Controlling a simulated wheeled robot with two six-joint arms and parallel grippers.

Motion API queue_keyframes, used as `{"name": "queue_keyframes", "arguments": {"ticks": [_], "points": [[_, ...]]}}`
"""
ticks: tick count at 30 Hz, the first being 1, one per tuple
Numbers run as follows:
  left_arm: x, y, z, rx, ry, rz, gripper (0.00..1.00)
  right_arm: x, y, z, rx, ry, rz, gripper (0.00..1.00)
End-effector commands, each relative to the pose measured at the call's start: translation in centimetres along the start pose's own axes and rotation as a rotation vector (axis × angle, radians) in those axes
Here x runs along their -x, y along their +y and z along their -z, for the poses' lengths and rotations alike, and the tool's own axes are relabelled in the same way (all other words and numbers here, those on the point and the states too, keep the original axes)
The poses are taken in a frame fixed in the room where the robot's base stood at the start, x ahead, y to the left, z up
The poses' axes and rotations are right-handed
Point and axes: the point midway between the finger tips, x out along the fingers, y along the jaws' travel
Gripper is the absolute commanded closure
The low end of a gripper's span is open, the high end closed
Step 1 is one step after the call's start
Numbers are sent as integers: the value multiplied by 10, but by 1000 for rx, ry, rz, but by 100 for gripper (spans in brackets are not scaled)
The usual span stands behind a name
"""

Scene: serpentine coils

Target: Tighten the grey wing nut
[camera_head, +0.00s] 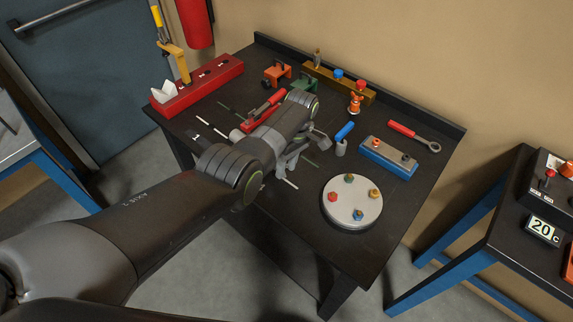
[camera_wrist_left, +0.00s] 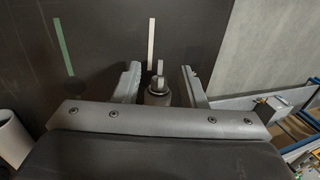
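The grey wing nut (camera_wrist_left: 158,82) shows in the left wrist view, with upright wings on a round grey base. My left gripper (camera_wrist_left: 165,85) is open, with one finger on each side of the wing nut and a visible gap to each. In the head view my left gripper (camera_head: 288,162) is low over the middle of the dark workbench (camera_head: 285,235), and my own arm and gripper hide the wing nut there. My right gripper is in neither view.
A round plate (camera_head: 340,212) with several coloured nuts stands at the front right. A red rack (camera_head: 200,85) stands at the back left.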

Motion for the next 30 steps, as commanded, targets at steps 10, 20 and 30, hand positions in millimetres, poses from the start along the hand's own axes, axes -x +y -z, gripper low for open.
{"name": "queue_keyframes", "arguments": {"ticks": [10, 20, 30], "points": [[34, 1, 0, 0, 3, -6, 62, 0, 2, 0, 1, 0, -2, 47], [113, 2, 1, -1, 4, -6, 62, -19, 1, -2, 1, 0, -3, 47], [166, 0, 0, 0, 2, 0, 62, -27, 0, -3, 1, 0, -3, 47]]}}
